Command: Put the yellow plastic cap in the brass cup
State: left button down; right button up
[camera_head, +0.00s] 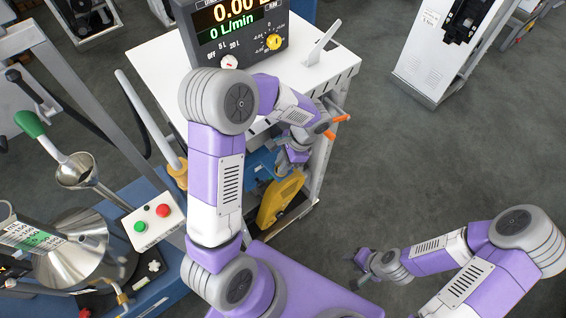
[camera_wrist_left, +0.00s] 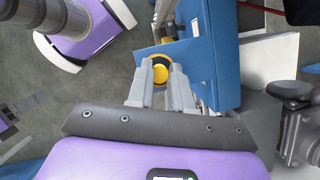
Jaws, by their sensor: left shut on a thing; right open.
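My left gripper (camera_head: 284,168) is beside the blue and yellow equipment at the white cart's side in the head view. In the left wrist view its two fingers (camera_wrist_left: 161,84) are shut on a round yellow piece, the yellow plastic cap (camera_wrist_left: 160,72), with a dark ring around it. I cannot pick out the cap in the head view. I cannot clearly identify the brass cup in either view. My right gripper (camera_head: 361,264) is open, low over the floor at the lower right, with nothing seen in it.
The white cart (camera_head: 165,75) carries a flow meter (camera_head: 240,30). A yellow housing (camera_head: 280,203) is below my left gripper. A blue dispenser frame at left has a steel funnel (camera_head: 78,172) and a button box (camera_head: 152,222).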

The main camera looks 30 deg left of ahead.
pick_arm(q)
jog(key=shift+s+f, duration=0.2)
jog(key=shift+f, duration=0.2)
jog(key=c, duration=1)
grip_release()
jog(key=shift+s, duration=0.1)
jog(key=shift+r, duration=0.25)
jog(key=w+p+v, duration=0.1)
jog(key=p+v, duration=0.1)
jog(key=v, duration=1)
jog(key=s+d+f+n+h, duration=0.2)
jog(key=s+d+f+h, duration=0.15)
jog(key=f, duration=0.65)
jog(key=s+d+f+n+h, duration=0.25)
jog(key=d+f, duration=0.25)
jog(key=f, duration=0.4)
jog(key=shift+s+d+f+n+t+h, duration=0.2)
jog(key=shift+s+f+n+t, duration=0.4)
jog(key=shift+s+f+n, duration=0.75)
jog(key=shift+s+d+f+n+t+h, duration=0.2)
jog(key=shift+s+f+n+t, duration=0.4)
jog(key=shift+s+f+n, duration=0.75)
jog(key=shift+s+d+f+n+t+h, duration=0.1)
jog(key=shift+s+f+n+t+h, duration=0.2)
jog(key=shift+s+f+n+t, duration=0.95)
jog(key=shift+s+f+m+g, duration=0.3)
jog(key=shift+s+f+g, duration=0.15)
jog(key=shift+g, duration=0.2)
jog(key=shift+s, duration=0.15)
